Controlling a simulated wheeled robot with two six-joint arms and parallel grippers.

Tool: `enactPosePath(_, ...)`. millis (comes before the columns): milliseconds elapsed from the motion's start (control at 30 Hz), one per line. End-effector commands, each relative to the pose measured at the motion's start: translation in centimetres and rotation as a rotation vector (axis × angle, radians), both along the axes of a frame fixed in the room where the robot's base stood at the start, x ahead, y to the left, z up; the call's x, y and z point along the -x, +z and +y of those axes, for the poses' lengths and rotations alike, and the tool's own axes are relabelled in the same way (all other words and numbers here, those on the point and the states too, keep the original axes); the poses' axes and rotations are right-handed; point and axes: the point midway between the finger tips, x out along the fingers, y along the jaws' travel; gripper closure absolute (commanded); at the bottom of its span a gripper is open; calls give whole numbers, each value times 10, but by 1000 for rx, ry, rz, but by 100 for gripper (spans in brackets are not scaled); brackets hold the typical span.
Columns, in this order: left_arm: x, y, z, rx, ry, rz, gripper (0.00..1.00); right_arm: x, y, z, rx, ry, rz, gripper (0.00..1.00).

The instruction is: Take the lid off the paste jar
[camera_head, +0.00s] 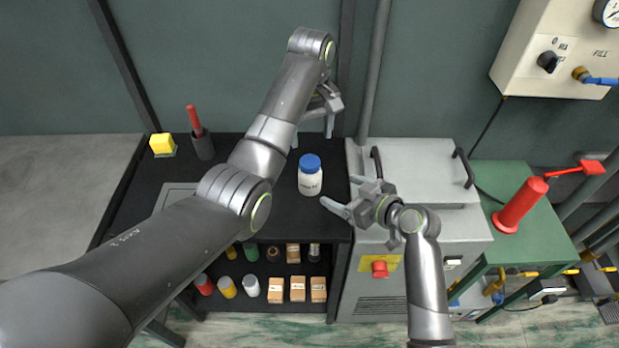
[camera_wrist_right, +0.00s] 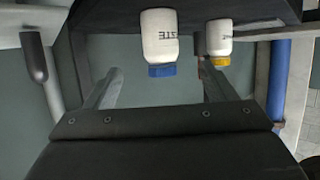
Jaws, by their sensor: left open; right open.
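The paste jar (camera_head: 310,183) is white with dark lettering and stands upright on the black bench top. Its blue lid (camera_head: 310,163) is on it. My left gripper (camera_head: 312,132) is open and empty, beyond the jar and above the bench, with its fingers pointing down. My right gripper (camera_head: 341,192) is open at the jar's right side, its fingers pointing left towards it. In the right wrist view the jar (camera_wrist_right: 159,33) appears upside down with its blue lid (camera_wrist_right: 162,70); it lies between the open fingers in the picture, apparently not touching them.
A yellow block (camera_head: 162,144) and a dark cup (camera_head: 202,146) with a red-handled tool stand at the back left. Several bottles and small boxes (camera_head: 297,289) fill the lower shelf. A grey machine (camera_head: 425,165) stands at right. A yellow-capped white bottle (camera_wrist_right: 219,40) shows in the wrist view.

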Motion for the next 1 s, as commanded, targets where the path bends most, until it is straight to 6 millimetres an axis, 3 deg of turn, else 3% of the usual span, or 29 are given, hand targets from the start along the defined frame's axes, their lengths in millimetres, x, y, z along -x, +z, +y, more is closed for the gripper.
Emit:
enactPosePath(600, 0, 0, 1, 0, 0, -1, 37, -67, -37, 63, 1, 2, 1, 22)
enactPosePath(1000, 0, 0, 1, 0, 0, 0, 37, -85, -48, 79, 1, 1, 0, 22)
